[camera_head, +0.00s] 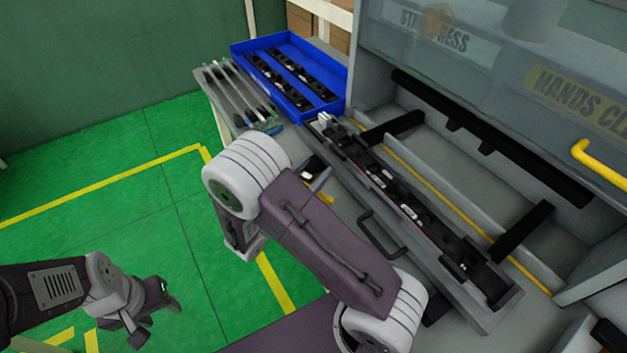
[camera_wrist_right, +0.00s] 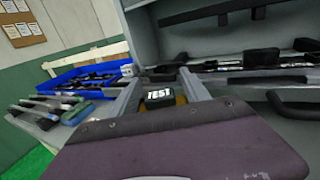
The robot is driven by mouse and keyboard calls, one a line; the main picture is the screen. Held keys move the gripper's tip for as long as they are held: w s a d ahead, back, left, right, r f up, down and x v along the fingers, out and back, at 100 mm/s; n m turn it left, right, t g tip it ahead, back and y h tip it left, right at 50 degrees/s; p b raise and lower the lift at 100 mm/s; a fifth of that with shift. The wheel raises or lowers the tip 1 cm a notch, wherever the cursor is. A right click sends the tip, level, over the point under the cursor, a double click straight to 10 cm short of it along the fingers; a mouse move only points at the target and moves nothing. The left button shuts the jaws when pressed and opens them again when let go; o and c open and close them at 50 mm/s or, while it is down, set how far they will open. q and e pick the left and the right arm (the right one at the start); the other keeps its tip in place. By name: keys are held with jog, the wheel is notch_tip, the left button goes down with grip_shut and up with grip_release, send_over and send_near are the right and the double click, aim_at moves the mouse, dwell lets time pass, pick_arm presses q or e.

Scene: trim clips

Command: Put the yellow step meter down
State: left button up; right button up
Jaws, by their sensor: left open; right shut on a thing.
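The step meter (camera_wrist_right: 181,100) shows in the right wrist view as a small dark body with a "TEST" label and yellow at its edge. It sits between the two grey fingers of my right gripper (camera_wrist_right: 160,82), which is shut on it. In the head view a dark piece with a white label and some yellow (camera_head: 323,197) shows beside my right arm, above the bench edge. My right fingers are mostly hidden there by the arm. Whether the meter touches the bench cannot be told. My left gripper (camera_head: 158,318) is open and empty over the green floor at lower left.
A blue tray (camera_head: 338,103) with black clip strips stands at the back of the bench. Several tools (camera_head: 238,95) lie left of it. A long black fixture (camera_head: 400,200) with clips runs along the press front. A black handle (camera_head: 380,240) sticks out near my right arm.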

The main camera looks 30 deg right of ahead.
aim_at(314, 180)
jog(key=shift+f, duration=2)
jog(key=shift+f+b, duration=0.1)
jog(key=shift+b, duration=0.2)
jog(key=o, duration=1.6)
jog(key=p+v, duration=0.1)
jog(key=v, duration=1.1)
jog(key=shift+a, duration=0.1)
